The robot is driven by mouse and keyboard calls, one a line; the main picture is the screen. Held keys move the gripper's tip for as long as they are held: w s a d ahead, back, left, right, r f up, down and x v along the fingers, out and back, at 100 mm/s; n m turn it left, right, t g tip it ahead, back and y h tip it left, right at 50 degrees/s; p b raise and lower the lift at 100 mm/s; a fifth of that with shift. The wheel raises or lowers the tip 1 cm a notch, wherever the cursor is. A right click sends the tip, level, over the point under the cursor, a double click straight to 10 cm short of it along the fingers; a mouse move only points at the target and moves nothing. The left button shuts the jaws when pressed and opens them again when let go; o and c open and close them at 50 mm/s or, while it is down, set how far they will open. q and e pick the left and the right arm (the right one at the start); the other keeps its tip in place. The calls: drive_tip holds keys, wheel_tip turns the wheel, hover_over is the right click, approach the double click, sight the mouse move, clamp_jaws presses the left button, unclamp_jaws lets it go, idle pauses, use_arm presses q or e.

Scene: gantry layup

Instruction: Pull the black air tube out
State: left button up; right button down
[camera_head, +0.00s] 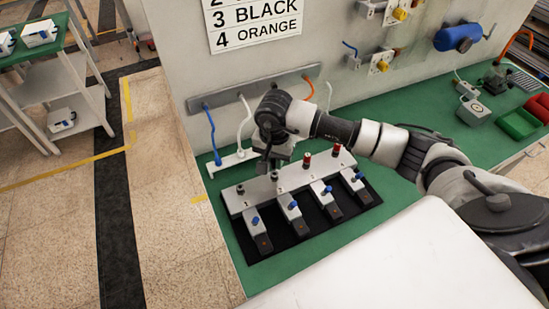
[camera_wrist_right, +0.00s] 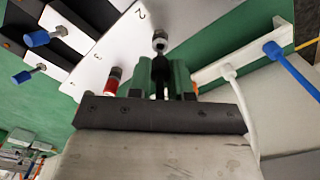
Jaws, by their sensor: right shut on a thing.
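My right gripper (camera_head: 272,162) is low over the back of the white manifold (camera_head: 235,199), near its second fitting from the left. In the right wrist view its green-looking fingers (camera_wrist_right: 161,68) are shut on a thin dark piece, which looks like the black air tube (camera_wrist_right: 160,84). Most of this tube is hidden by the gripper and arm. Just beyond the fingertips is a silver fitting (camera_wrist_right: 160,40) by the number 2. A red fitting (camera_wrist_right: 113,82) by the number 3 is beside the fingers. I cannot tell whether the tube is in a fitting. My left gripper is out of view.
Blue (camera_head: 213,135), white (camera_head: 245,120) and orange (camera_head: 308,88) tubes hang from a grey strip (camera_head: 225,97) on the panel. A white rack (camera_head: 225,161) stands behind the manifold. Valves with blue knobs (camera_head: 291,205) stand in front.

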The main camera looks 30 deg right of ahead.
drive_tip(key=shift+r+p, duration=0.55)
drive_tip(key=shift+r, duration=1.15)
